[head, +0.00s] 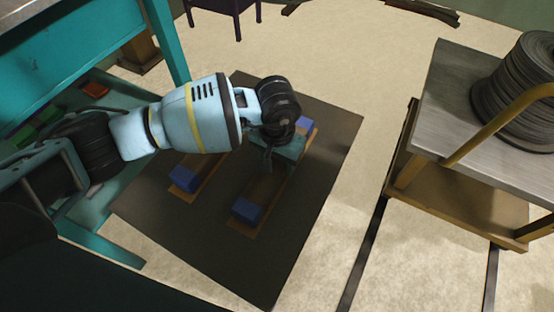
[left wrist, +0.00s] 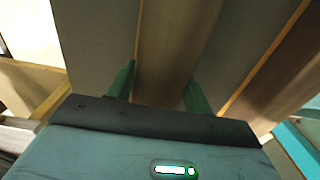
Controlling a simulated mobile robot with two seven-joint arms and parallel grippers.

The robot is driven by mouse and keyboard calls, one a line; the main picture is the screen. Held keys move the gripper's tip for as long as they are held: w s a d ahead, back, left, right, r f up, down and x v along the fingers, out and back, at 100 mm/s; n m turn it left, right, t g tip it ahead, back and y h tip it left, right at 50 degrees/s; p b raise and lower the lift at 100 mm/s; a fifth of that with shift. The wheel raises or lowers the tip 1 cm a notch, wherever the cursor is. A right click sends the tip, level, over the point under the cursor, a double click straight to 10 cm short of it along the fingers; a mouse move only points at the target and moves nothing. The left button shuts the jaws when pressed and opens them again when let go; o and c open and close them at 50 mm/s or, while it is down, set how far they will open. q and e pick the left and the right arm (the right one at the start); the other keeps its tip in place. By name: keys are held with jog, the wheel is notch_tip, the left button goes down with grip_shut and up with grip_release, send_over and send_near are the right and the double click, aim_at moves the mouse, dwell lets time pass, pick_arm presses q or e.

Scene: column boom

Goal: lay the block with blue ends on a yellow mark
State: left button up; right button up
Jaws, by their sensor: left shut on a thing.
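My left gripper (head: 272,162) is shut on a long brown block with blue ends (head: 247,211), around its middle. The block's far blue end shows beyond the gripper. The block lies along a yellow mark (head: 238,228), whose edge shows past the near end; I cannot tell whether it touches the mat. In the left wrist view, the brown middle of the block (left wrist: 163,60) is between the two green fingers. A second block with a blue end (head: 184,179) lies on another yellow mark (head: 207,178) to the left; its far end is hidden behind my arm. My right gripper is not in view.
The dark mat (head: 310,205) lies on a pale floor. A trolley (head: 440,115) with a coil (head: 515,95) stands at the right. A teal bench (head: 95,45) stands at the left. The mat's right side is clear.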

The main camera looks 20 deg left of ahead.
aim_at(277, 160)
pick_arm(q)
jog(key=o, duration=1.3)
jog(key=shift+f, duration=0.1)
jog(key=shift+r, duration=0.55)
notch_tip(277, 160, up, 11)
jog(key=p, duration=0.3)
jog(key=shift+r, duration=0.1)
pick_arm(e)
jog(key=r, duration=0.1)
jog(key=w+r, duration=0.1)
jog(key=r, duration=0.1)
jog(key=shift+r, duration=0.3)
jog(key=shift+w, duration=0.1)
